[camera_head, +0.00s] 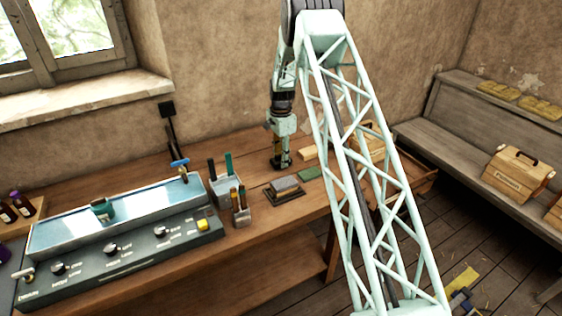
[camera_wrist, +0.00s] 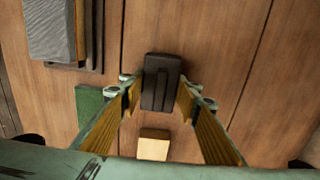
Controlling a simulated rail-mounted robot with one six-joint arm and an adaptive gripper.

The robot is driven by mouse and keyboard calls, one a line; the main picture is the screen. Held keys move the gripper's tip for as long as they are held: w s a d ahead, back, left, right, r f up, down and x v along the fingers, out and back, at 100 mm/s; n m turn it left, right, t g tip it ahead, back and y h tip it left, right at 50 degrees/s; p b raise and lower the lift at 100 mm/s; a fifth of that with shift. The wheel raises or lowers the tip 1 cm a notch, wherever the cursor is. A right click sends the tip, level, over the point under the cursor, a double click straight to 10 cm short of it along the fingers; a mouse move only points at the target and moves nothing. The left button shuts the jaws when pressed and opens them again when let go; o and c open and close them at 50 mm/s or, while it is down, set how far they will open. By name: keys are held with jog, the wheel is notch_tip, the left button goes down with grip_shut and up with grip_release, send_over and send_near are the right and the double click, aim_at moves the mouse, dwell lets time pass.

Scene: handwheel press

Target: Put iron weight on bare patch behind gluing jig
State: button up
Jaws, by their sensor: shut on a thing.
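The iron weight (camera_wrist: 160,82) is a dark block with a raised ridge, seen between my fingertips in the wrist view. My gripper (camera_head: 281,163) is shut on it, with a yellow-lined finger on each side. In the head view my gripper points down over the back of the bench, and the weight is hard to make out there. What looks like the gluing jig (camera_head: 284,190), a dark base with a grey block on top, is in front of my gripper. It also shows at the upper left of the wrist view (camera_wrist: 52,28). I cannot tell whether the weight touches the bench.
A green pad (camera_head: 308,173) and a pale wooden block (camera_head: 307,153) lie right of my gripper. A holder with upright tools (camera_head: 226,187) and a long water-filled trough (camera_head: 115,215) stand to the left. Bare wood surrounds the weight in the wrist view.

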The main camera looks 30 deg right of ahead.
jog(key=shift+f, duration=0.5)
jog(key=shift+f, duration=0.15)
jog(key=o, duration=1.2)
jog(key=shift+c, duration=0.2)
jog(key=shift+r, duration=0.2)
jog(key=shift+r, duration=5.95)
